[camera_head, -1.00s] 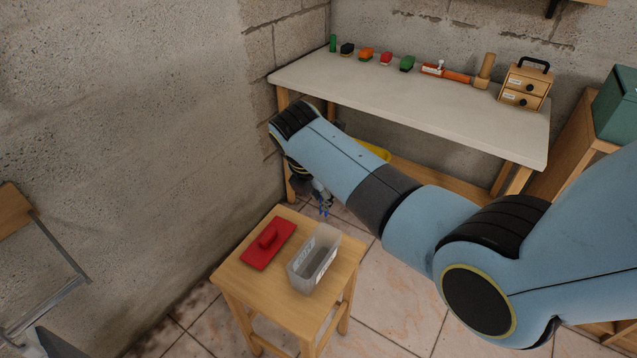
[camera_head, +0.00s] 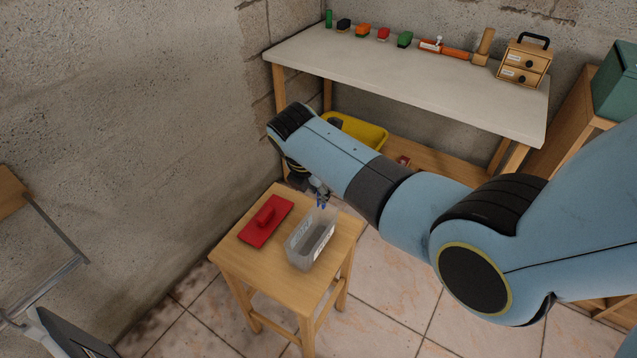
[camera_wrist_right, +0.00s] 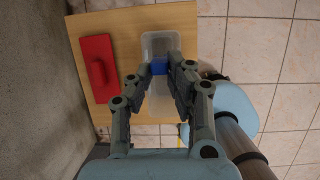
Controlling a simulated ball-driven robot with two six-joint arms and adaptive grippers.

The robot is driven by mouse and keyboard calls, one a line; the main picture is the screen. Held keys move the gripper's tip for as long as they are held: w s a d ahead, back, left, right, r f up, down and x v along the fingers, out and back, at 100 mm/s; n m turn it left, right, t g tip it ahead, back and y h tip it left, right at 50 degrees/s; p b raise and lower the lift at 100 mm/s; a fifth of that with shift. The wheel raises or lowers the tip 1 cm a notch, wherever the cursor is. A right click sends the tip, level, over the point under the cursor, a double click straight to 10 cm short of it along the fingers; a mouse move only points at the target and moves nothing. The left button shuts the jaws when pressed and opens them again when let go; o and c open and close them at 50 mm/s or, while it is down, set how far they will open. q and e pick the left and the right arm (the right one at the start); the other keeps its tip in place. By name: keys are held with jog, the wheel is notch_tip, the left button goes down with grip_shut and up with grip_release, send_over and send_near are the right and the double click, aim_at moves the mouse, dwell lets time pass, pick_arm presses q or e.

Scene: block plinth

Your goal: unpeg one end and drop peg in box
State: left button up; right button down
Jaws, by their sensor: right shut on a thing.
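A clear plastic box (camera_head: 309,247) with white labels stands open on a small wooden stool (camera_head: 240,262). My right gripper (camera_head: 320,194) is at the far end of the box in the head view. It is shut on a blue peg (camera_head: 322,204). In the right wrist view the blue peg (camera_wrist_right: 159,68) sits between the fingertips, and the clear box (camera_wrist_right: 159,42) shows behind it. The peg appears above the box; its exact height is hard to tell. My left gripper is not in view.
A red lid-like plate with a handle (camera_head: 265,222) lies on the stool left of the box. Behind stands a workbench (camera_head: 400,80) with coloured blocks, an orange tool and a small drawer unit (camera_head: 524,62). A yellow bin (camera_head: 352,130) is under it. A wall closes the left.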

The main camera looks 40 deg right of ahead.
notch_tip(320, 180, down, 6)
jog(key=b, duration=0.3)
dwell(0.3)
jog(key=c, duration=0.7)
grip_release()
notch_tip(320, 180, up, 7)
jog(key=p, duration=0.8)
dwell(0.8)
